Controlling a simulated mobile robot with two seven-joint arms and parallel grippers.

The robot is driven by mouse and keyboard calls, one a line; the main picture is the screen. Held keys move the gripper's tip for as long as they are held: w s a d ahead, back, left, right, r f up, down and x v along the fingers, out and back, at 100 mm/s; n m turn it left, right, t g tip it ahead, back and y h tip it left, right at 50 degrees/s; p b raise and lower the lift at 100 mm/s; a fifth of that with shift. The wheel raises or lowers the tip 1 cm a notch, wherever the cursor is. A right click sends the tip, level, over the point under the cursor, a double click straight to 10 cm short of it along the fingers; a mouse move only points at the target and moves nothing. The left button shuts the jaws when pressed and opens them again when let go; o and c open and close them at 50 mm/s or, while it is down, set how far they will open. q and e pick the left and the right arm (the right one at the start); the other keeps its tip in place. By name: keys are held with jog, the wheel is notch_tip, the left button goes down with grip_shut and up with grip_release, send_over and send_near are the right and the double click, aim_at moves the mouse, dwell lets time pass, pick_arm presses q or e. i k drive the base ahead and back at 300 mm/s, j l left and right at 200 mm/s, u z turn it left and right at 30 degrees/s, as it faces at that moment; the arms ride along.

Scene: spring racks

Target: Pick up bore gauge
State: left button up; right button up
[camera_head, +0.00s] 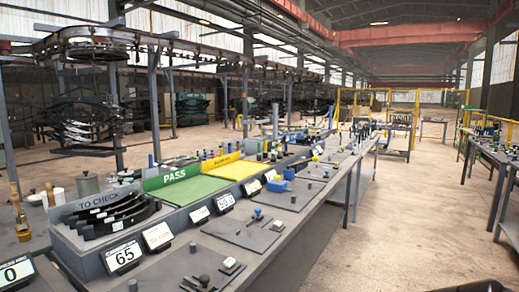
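I cannot tell for certain which thing is the bore gauge. Several small tools stand on dark plates along the long grey bench (262,262). One is a small blue-topped tool (257,214) on a plate near the middle. Another is a small dark tool (203,281) at the near end, with a white-topped block (231,265) beside it. A brass-coloured tool with an upright handle (22,222) stands at the left edge. Neither of my grippers shows clearly in the head view.
A grey tray marked TO CHECK (88,259) holds dark curved leaf springs. Behind it are a green PASS tray (205,188) and a yellow tray (237,170). Number displays, one reading 65 (123,257), line the bench. Open floor (415,225) lies right; another bench (503,165) stands beyond.

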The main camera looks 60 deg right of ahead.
aim_at(287, 138)
jog(key=z, duration=2.2)
jog(key=u, duration=2.8)
jog(key=z, duration=2.65)
